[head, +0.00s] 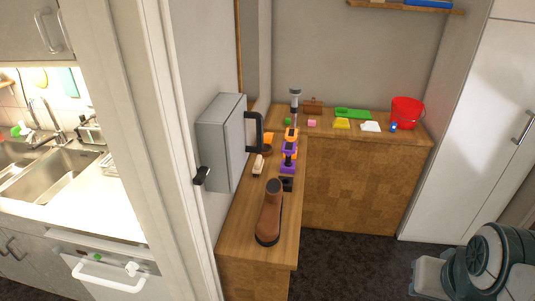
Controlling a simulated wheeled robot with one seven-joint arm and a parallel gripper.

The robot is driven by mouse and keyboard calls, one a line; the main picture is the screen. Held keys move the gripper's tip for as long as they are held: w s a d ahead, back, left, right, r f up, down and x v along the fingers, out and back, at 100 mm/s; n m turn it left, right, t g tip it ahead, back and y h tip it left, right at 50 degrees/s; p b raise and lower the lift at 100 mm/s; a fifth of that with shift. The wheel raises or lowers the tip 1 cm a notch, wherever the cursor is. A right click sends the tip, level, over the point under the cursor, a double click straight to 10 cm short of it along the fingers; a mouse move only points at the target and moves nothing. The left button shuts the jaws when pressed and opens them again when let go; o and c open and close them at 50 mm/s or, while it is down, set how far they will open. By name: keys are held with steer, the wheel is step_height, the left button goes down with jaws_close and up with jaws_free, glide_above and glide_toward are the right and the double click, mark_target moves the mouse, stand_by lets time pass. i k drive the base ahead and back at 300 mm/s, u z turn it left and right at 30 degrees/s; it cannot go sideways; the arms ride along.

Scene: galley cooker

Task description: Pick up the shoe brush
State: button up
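A small pale, elongated block (258,164), which looks like the shoe brush, lies on the wooden counter near the wall. It is just left of the purple and orange items and beyond the brown boot (270,215). It is small in the picture, so its bristles cannot be made out clearly. My gripper is not in view. Part of my own arm shows at the lower right, well away from the counter.
The L-shaped wooden counter (236,235) carries purple and orange items (288,167), a green tray (352,113) and a red bucket (406,112). A grey wall box (222,142) juts out above the counter's left side. Dark floor (345,262) is open in front.

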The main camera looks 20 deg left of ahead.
mark_target(259, 163)
steer(key=i, duration=3.45)
steer(key=u, duration=3.9)
steer(key=i, duration=0.5)
